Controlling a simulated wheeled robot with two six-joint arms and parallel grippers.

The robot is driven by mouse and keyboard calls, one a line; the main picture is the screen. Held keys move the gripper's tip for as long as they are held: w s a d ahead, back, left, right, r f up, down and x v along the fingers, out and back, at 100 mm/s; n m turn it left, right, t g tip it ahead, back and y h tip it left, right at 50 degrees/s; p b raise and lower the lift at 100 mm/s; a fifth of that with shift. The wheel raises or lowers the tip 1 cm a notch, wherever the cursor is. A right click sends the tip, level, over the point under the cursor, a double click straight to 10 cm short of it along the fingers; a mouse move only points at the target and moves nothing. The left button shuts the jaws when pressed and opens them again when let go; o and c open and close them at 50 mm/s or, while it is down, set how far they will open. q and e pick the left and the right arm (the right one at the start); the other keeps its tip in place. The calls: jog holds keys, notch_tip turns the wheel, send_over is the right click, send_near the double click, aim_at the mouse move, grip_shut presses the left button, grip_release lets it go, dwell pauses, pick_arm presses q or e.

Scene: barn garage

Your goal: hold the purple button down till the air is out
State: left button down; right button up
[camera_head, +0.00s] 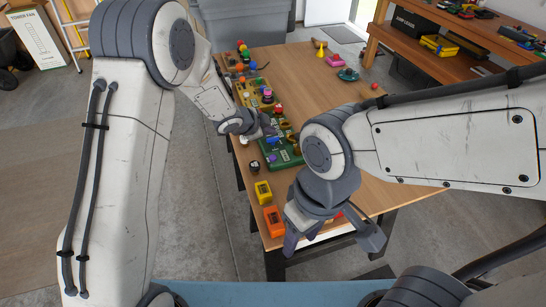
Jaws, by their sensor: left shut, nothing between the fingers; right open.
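A green board (285,162) lies on the wooden table along its left side. A small purple spot that looks like the purple button (272,158) shows on its left part. My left gripper (268,131) is shut and empty, low over the row of boards, just beyond the purple spot in the picture. I cannot tell whether its tips touch anything. My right gripper (332,243) is open and empty above the near end of the table. Its arm hides the right part of the green board's surroundings.
A yellow box (263,192) and an orange box (273,221) stand near the table's left front edge. More boards with coloured knobs (256,94) run along the left edge. A yellow cone (321,50) and a pink item (335,60) stand at the far end. The table's middle (310,95) is clear.

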pick_arm(q)
jog(key=b, duration=0.8)
send_over(270, 159)
notch_tip(270, 159, down, 8)
jog(key=shift+r, duration=0.1)
jog(key=shift+f, duration=0.5)
jog(key=shift+f, duration=0.15)
dwell(0.9)
jog(key=shift+f+b, duration=0.3)
jog(key=shift+b, duration=0.15)
jog(key=shift+f+b, duration=0.35)
jog(key=shift+f, duration=0.1)
dwell(1.6)
dwell(0.5)
jog(key=shift+r+p, duration=0.9)
jog(key=shift+p, duration=0.05)
